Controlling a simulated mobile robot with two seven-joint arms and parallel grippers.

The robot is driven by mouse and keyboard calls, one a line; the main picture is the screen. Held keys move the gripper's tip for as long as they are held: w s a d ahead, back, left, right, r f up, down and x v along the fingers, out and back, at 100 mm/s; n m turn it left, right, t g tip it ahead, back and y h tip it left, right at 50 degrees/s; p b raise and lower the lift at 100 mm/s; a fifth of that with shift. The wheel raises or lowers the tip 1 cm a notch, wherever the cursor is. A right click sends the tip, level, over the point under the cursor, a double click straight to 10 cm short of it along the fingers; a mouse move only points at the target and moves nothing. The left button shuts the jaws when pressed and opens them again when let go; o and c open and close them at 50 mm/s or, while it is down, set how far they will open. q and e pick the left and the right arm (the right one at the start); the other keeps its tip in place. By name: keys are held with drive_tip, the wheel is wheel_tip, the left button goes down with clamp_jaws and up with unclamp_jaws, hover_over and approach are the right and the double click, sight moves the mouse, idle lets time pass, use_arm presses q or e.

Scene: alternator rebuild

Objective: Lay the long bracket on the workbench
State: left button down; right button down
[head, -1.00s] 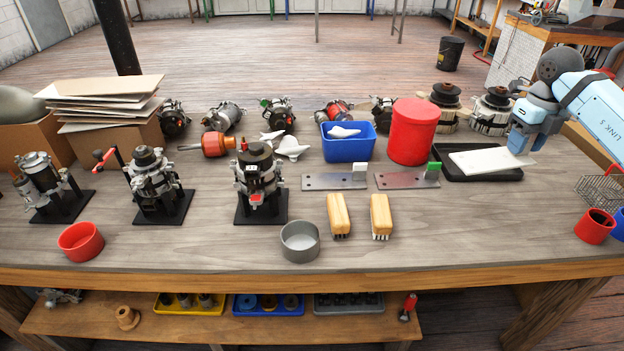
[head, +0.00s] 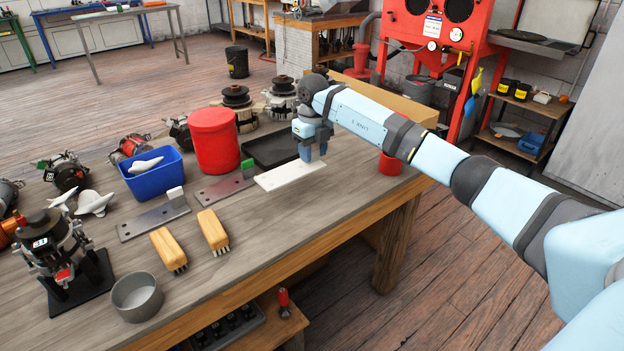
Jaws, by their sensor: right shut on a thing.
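The long bracket (head: 290,177), a pale flat plate, is at the right part of the workbench (head: 235,270), in front of the black tray. My right gripper (head: 312,158) is shut on it near its far right end, pointing down. The plate lies about level, at or just above the bench top; I cannot tell whether it touches. Two shorter brackets lie on the bench to its left: one with a white block (head: 150,219) and one with a green block (head: 222,188). My left gripper is out of view.
The black tray (head: 285,160) is behind the plate, beside a red canister (head: 214,140). A blue bin (head: 152,184), two brushes (head: 166,246) and a grey bowl (head: 137,300) stand left. A red cup (head: 391,165) is right. Bare bench lies in front of the plate.

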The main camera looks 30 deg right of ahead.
sight(313, 161)
wheel_tip(313, 161, down, 3)
drive_tip(key=shift+r, duration=0.1)
drive_tip(key=shift+f, duration=0.7)
wheel_tip(313, 161, down, 4)
drive_tip(key=shift+r+b, duration=0.1)
drive_tip(key=shift+b, duration=0.45)
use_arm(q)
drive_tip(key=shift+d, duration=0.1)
use_arm(e)
drive_tip(key=c, duration=0.6)
unclamp_jaws()
drive_tip(key=shift+c, duration=0.2)
